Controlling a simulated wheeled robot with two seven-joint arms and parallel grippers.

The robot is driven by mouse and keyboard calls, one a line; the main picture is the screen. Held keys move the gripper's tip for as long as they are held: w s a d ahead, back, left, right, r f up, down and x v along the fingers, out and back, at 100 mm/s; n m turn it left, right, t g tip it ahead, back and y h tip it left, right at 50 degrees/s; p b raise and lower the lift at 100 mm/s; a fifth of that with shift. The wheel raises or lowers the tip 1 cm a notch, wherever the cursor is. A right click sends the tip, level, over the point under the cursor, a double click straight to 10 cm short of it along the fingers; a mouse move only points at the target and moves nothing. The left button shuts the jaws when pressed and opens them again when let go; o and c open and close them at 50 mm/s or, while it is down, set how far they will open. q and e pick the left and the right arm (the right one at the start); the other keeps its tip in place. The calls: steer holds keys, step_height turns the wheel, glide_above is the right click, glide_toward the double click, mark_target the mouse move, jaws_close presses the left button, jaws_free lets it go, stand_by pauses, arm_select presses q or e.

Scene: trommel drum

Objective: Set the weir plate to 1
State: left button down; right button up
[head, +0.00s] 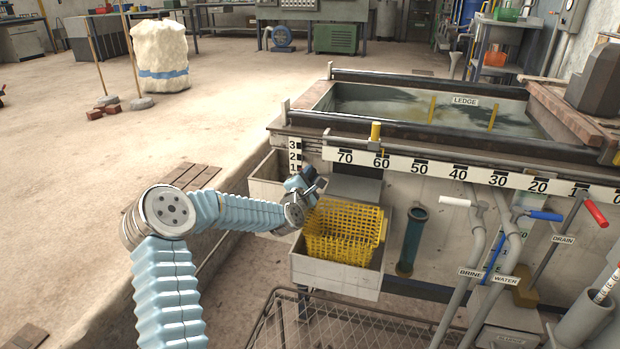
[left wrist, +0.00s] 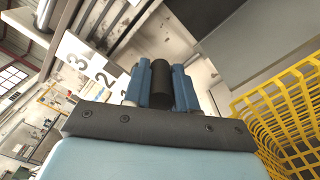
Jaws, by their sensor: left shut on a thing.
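The white weir scale (head: 294,157) with marks 3, 2 and 1 stands at the tank's left corner in the head view. It also shows tilted in the left wrist view (left wrist: 92,66), with the 1 partly hidden by a finger. My left gripper (head: 306,184) is just below and right of the 1. In the left wrist view its blue fingers are shut on a black cylindrical handle (left wrist: 161,83) beside the scale. The weir plate itself is not clearly told apart behind the gripper, and no pointer shows. My right gripper is not in view.
A yellow basket (head: 342,232) sits in a pale box (head: 335,275) just right of and below the gripper. A teal tube (head: 411,241) and the brine and water valves (head: 455,201) are farther right. A horizontal number scale (head: 440,168) runs along the tank's front.

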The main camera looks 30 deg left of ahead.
arm_select(q)
steer(key=shift+f, duration=0.4)
steer(key=c, duration=0.9)
jaws_free()
steer(key=shift+c, duration=0.2)
steer(key=shift+r, duration=0.1)
steer(key=p+v, duration=0.1)
steer(key=v, duration=1.3)
steer(key=shift+a, duration=0.1)
